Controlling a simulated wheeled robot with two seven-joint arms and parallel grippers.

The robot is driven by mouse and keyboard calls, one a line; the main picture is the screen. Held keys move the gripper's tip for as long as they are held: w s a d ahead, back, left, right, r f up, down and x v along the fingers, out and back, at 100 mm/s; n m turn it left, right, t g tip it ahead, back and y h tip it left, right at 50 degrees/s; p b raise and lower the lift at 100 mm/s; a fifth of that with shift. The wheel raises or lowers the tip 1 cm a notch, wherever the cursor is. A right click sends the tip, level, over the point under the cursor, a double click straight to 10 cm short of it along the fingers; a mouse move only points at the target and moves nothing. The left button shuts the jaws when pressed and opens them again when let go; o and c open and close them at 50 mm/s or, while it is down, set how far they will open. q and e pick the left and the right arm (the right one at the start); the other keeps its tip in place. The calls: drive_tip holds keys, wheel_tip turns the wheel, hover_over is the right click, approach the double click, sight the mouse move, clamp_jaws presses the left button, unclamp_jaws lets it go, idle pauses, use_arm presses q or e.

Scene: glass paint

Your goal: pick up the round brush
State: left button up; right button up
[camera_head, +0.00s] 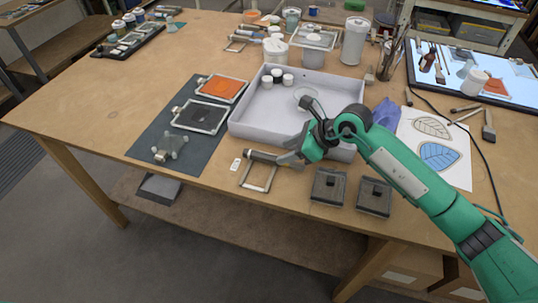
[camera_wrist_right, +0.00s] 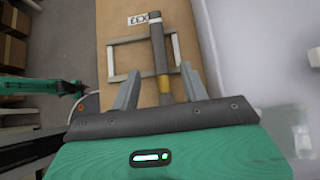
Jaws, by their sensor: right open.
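The round brush (camera_head: 262,157) lies along the far side of a small pale frame near the table's front edge. In the right wrist view the brush (camera_wrist_right: 159,55) shows a dark shaft with a pale band at its far end and a gold band near my gripper. My right gripper (camera_head: 287,161) is open at the brush's right end. In the right wrist view the brush lies between the two spread fingers of my right gripper (camera_wrist_right: 160,88); the near end of the brush is hidden by the gripper body.
The small frame (camera_head: 246,185) lies under or against the brush, with a white label (camera_head: 236,165) beside it. A white tray (camera_head: 247,132) stands just behind. Two dark blocks (camera_head: 328,187) (camera_head: 374,197) sit to the right. A dark mat (camera_head: 147,142) lies left.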

sight(269, 156)
drive_tip(key=p+x, duration=0.3)
drive_tip(key=x, duration=0.2)
drive_tip(key=shift+a+r, duration=0.15)
drive_tip(key=shift+a, duration=0.05)
drive_tip(key=shift+w+a+f, duration=0.15)
drive_tip(key=shift+f, duration=0.1)
drive_tip(key=shift+c, duration=0.4)
clamp_jaws()
